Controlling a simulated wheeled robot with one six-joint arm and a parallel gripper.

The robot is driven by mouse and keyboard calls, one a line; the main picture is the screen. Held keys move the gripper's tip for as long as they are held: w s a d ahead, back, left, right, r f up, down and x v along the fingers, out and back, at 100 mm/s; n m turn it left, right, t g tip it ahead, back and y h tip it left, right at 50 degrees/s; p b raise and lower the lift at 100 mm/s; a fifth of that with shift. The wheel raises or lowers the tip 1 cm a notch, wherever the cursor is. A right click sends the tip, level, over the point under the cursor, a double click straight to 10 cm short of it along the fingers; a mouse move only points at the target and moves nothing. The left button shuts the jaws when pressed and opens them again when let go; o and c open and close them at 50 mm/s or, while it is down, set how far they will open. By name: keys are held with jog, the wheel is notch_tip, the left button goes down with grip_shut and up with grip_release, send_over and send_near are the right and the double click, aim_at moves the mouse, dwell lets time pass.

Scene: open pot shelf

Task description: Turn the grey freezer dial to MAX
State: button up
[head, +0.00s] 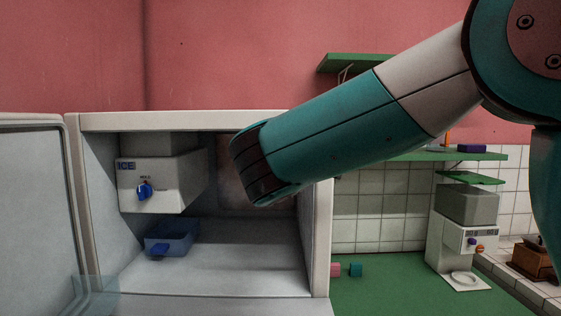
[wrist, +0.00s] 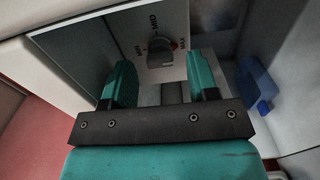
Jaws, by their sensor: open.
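The grey dial (wrist: 161,55) is on a pale panel (wrist: 100,55) in the wrist view, with small tilted lettering around it and a red mark at its upper right. I see no contact, and the gap in depth is unclear. In the head view my arm reaches into the open white cabinet (head: 185,121); its end hides the grey dial and the fingertips.
A white ICE box (head: 185,180) with a blue knob (head: 145,190) hangs inside at left. A blue bin (head: 180,239) stands below it; a blue bin also shows in the wrist view (wrist: 257,85). The cabinet's right wall (head: 322,235) is close to my arm. The open door (head: 35,200) is left.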

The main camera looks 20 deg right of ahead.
jog(key=b+v, duration=0.4)
jog(key=v, duration=1.3)
jog(key=shift+b, duration=0.35)
jog(key=shift+r, duration=0.1)
